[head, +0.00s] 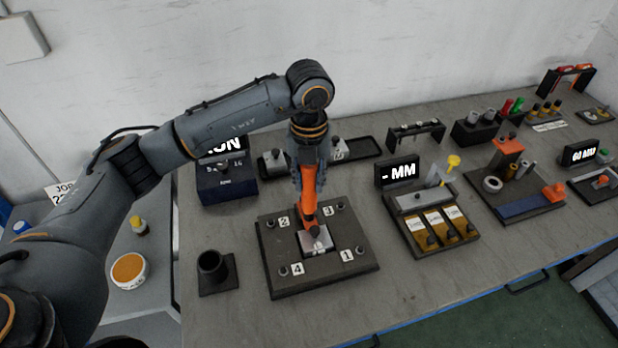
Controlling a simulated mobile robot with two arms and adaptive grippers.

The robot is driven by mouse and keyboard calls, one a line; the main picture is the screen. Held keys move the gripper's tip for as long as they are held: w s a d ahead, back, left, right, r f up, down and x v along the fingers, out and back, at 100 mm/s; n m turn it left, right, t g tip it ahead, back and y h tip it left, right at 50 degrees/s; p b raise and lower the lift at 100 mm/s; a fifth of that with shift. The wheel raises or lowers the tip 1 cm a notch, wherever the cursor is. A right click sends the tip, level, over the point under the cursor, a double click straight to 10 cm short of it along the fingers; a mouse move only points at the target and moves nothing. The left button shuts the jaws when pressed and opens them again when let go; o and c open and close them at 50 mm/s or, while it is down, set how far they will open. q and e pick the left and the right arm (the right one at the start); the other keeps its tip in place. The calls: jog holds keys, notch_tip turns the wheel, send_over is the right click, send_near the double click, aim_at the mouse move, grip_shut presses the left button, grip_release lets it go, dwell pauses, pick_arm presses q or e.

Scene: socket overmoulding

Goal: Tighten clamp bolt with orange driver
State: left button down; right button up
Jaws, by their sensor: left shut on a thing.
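The orange driver (309,189) stands nearly upright, tip down, over the dark clamp plate (325,282). My left gripper (304,178) is shut on the driver and reaches down from above. The plate has bolts near its corners beside labels 2, 3, 4 and 1; one bolt (283,271) is beside label 4 and another (359,250) beside label 1. A shiny metal block (317,246) sits in the middle of the plate. The driver's lower end is at this block's upper part; I cannot tell whether it touches. My right gripper is not in view.
A black cup holder (214,270) stands left of the plate. A dark blue display box (226,188) is behind it. A "- MM" display (398,173) and a tray with yellow-brown slots (434,245) are to the right. Bare bench lies in front of the plate.

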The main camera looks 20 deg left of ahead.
pick_arm(q)
jog(key=shift+s+f, duration=0.1)
jog(key=shift+s, duration=0.05)
jog(key=shift+w+r+p, duration=0.2)
jog(key=shift+r+p, duration=0.25)
jog(key=shift+r, duration=0.2)
jog(key=shift+r+p, duration=0.95)
jog(key=shift+r, duration=1)
